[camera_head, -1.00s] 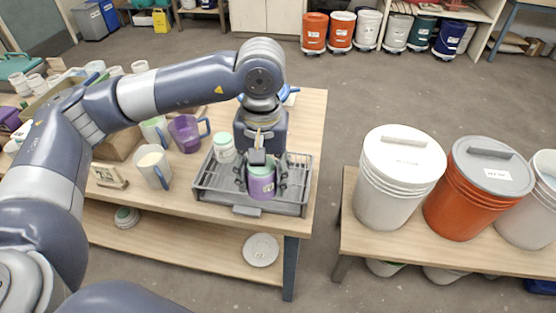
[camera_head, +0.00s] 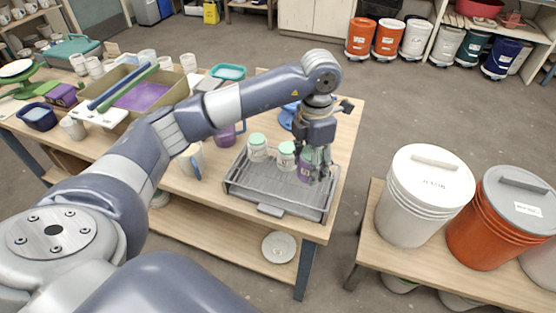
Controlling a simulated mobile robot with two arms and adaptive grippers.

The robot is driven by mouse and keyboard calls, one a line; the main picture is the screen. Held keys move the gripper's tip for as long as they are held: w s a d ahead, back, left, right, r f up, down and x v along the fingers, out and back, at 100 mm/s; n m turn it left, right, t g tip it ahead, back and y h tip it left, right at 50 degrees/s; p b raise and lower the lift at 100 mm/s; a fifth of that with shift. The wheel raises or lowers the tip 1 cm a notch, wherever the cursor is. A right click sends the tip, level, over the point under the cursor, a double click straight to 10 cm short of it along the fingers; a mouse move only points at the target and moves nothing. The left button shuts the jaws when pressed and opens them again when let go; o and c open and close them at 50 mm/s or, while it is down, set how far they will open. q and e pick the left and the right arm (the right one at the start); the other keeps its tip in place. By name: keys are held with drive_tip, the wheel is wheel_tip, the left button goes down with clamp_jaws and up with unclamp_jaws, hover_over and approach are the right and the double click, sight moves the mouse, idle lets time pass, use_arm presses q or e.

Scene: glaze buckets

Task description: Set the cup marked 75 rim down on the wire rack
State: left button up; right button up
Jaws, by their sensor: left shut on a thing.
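I cannot tell whether the cup touches the wires. Two white cups with mint-green tops, one on the left (camera_head: 257,150) and one nearer the gripper (camera_head: 286,157), stand on the rack's back part. My right gripper is not in view.
A white mug (camera_head: 190,160) and a purple mug (camera_head: 224,138) stand left of the rack. A blue object (camera_head: 288,118) is behind it. A white bucket (camera_head: 420,200) and an orange bucket (camera_head: 488,235) stand on the bench at right. The rack's front is clear.

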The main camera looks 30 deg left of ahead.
use_arm(q)
drive_tip(key=a+f+n+p, duration=0.1)
drive_tip(key=a+f+n, duration=0.1)
drive_tip(key=n, duration=0.6)
drive_tip(key=w+a+f+n+p, duration=0.1)
drive_tip(key=a+f+n, duration=0.1)
drive_tip(key=n, duration=0.6)
drive_tip(key=a+f+n+p, duration=0.1)
drive_tip(key=a+n, duration=0.3)
drive_tip(key=n, duration=0.5)
drive_tip(key=shift+w+a+f+t+p, duration=0.15)
drive_tip(key=shift+w+a+f+p, duration=0.05)
drive_tip(key=shift+f, duration=0.15)
drive_tip(key=shift+w+a+f+t+p, duration=0.15)
drive_tip(key=shift+f+p, duration=0.05)
drive_tip(key=shift+f, duration=0.15)
drive_tip(key=n, duration=0.1)
drive_tip(key=a+n, duration=0.1)
drive_tip(key=f+n, duration=0.1)
drive_tip(key=shift+s+a+f+y, duration=0.1)
drive_tip(key=shift+s+a+y, duration=0.1)
drive_tip(key=shift+a+y, duration=0.1)
drive_tip(key=shift+f+n, duration=0.25)
drive_tip(key=shift+n, duration=0.15)
wheel_tip(320, 180, down, 3)
drive_tip(key=b, duration=0.2)
drive_tip(key=shift+f+b, duration=0.15)
drive_tip(key=shift+b, duration=0.2)
drive_tip(key=shift+f, duration=0.15)
drive_tip(key=shift+f, duration=0.1)
